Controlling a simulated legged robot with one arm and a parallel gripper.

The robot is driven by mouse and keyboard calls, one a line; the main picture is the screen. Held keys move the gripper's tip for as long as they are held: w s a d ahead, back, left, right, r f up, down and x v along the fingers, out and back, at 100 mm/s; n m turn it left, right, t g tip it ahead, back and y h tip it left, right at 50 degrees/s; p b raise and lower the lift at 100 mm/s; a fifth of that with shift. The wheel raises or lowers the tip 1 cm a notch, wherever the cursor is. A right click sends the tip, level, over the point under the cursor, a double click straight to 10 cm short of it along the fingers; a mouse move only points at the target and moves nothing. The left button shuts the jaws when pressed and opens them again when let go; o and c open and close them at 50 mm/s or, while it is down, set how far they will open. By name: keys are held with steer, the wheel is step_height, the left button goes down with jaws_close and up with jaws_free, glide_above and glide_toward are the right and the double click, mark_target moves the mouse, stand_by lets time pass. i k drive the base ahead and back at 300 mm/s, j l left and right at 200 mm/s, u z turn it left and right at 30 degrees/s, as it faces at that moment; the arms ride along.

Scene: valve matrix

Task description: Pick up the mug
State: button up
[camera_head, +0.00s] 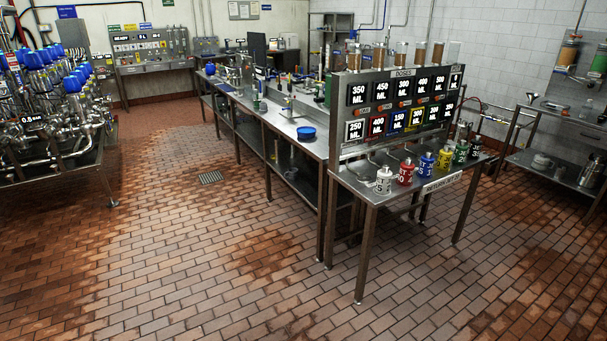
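No single mug stands out. A row of small mug-like containers with lettering stands on the front shelf of the steel dosing station (440,188). From left to right I see a white one (384,181), a red one (406,172), a blue one (426,164), a yellow one (445,158), a green one (461,152) and a dark one (475,147). They are too small to tell whether they have handles. A pale rounded vessel (541,161) sits on the lower shelf of the right bench; I cannot tell if it is a mug. My gripper is not in view.
A panel (405,104) of volume labels rises behind the containers. A long steel bench (312,136) with a blue bowl (306,132) runs back from it. Blue-handled valves and pipework (50,120) stand at left. The brick floor (190,260) in front is clear.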

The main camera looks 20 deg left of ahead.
mark_target(291, 175)
steer(key=i+j+u, duration=0.9)
steer(key=i, duration=0.5)
steer(key=i+u, duration=0.4)
steer(key=i, duration=0.5)
steer(key=i+j+z, duration=0.15)
steer(key=i+z, duration=0.3)
steer(key=i+j+z, duration=0.35)
steer(key=i+z, duration=0.15)
steer(key=i+j+z, duration=0.85)
steer(key=j+z, duration=0.2)
steer(key=i+j+z, duration=0.15)
steer(key=j+z, duration=0.15)
steer(key=j, duration=0.15)
steer(key=j+z, duration=0.3)
steer(key=i+j, duration=0.15)
steer(key=i, duration=0.4)
